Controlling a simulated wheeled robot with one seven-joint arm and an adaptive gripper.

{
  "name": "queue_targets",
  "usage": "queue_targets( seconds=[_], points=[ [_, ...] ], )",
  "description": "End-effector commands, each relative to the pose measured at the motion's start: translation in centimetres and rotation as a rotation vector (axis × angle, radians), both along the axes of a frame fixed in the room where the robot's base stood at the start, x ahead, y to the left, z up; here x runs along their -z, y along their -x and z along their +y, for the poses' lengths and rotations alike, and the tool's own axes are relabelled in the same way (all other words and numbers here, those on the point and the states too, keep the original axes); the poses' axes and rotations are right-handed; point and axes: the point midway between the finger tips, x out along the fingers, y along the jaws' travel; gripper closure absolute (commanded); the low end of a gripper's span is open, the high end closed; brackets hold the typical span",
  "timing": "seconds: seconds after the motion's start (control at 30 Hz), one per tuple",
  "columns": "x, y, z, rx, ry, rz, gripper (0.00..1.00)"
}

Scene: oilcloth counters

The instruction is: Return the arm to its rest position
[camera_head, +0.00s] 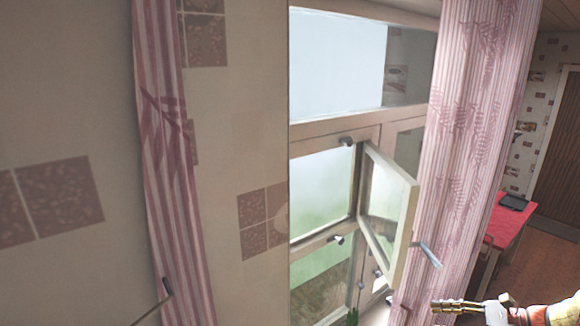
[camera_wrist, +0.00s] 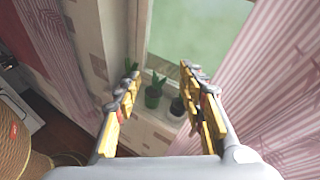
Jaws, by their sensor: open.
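My gripper (camera_head: 446,306) is at the lower right of the head view, in front of the pink curtain's lower end and seen from the side. In the wrist view my gripper (camera_wrist: 159,69) shows its two yellow fingers spread apart with nothing between them. Beyond the fingers is the window sill with small potted plants (camera_wrist: 153,97). My arm enters the head view from the right bottom corner; most of it is out of frame.
A small window pane (camera_head: 391,215) stands swung open, above and left of my gripper. Pink curtains (camera_head: 465,130) hang on both sides. A red table (camera_head: 508,222) stands at the right back. A woven brown object (camera_wrist: 12,150) is at lower left in the wrist view.

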Motion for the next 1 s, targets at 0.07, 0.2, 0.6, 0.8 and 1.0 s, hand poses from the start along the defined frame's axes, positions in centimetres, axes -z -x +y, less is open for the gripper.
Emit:
queue_targets(
  seconds=[0.07,0.2,0.6,0.8,1.0],
  points=[
    [1.5,2.1,1.3,-0.062,0.117,0.004,0.60],
    [4.2,5.6,3.9,-0.208,0.329,-0.010,0.60],
    [9.1,16.4,10.7,-0.783,0.969,-0.206,0.60],
    [10.7,20.4,13.2,-1.036,1.241,-0.360,0.60],
    [12.6,23.7,15.9,-1.209,1.463,-0.524,0.60]
  ],
)
